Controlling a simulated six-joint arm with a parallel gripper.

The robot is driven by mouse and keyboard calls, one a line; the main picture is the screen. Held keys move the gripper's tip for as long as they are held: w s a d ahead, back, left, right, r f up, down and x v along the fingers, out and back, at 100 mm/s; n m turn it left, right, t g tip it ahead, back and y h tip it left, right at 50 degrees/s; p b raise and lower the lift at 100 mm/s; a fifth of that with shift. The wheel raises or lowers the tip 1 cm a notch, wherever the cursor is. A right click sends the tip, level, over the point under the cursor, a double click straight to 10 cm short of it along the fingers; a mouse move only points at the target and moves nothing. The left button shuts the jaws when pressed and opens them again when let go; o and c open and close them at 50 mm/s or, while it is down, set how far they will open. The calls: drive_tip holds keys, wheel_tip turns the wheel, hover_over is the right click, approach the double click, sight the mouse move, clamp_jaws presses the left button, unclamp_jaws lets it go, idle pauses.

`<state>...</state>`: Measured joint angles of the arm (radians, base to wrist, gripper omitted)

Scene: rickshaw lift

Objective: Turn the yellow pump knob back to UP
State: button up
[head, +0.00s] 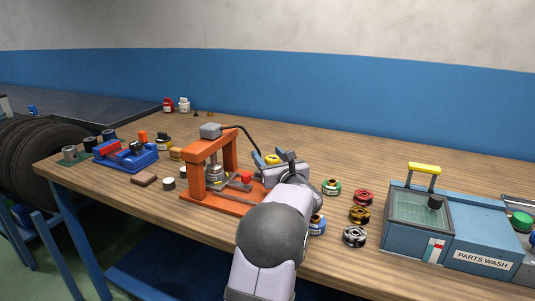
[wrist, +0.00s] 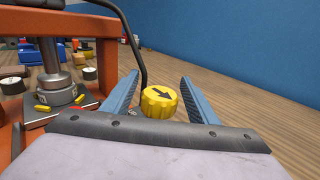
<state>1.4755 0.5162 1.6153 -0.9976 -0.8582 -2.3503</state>
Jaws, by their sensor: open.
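My gripper (wrist: 160,88) is open, with one blue finger to each side of the knob and visible gaps between. In the head view my gripper (head: 275,158) is just right of the orange press (head: 208,132). The pump body is mostly hidden. No UP label is readable.
The press frame (wrist: 92,27) stands close on the left, with a black hose (wrist: 136,45) rising behind the knob. The parts wash unit (head: 484,240) stands at the far right. Bare table lies behind the knob.

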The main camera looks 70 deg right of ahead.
drive_tip(key=shift+w+d, duration=0.35)
drive_tip(key=c, duration=1.1)
drive_tip(key=shift+o, duration=0.2)
drive_tip(key=shift+n+t+y, duration=0.3)
drive_tip(key=shift+y, duration=0.1)
drive_tip(key=n+t+y, duration=0.2)
drive_tip(key=y, duration=0.1)
drive_tip(key=a+n+t+y, duration=0.1)
drive_tip(key=shift+w+a+n+y+p, duration=0.1)
drive_tip(key=shift+w+n+y+p, duration=0.2)
drive_tip(key=shift+w, duration=0.1)
drive_tip(key=shift+w+a+n+t+y+p, duration=0.15)
drive_tip(key=shift+n+t+y+p, duration=0.1)
drive_tip(key=shift+n+y, duration=0.35)
drive_tip(key=shift+s+a+n+t+y+p, duration=0.1)
drive_tip(key=shift+a+n+t+y+p, duration=0.2)
drive_tip(key=shift+y, duration=0.5)
drive_tip(key=shift+w+a+n+t+y+p, duration=0.15)
drive_tip(key=shift+n+y+p, duration=0.1)
drive_tip(key=shift+n+y, duration=0.65)
drive_tip(key=shift+y, duration=0.5)
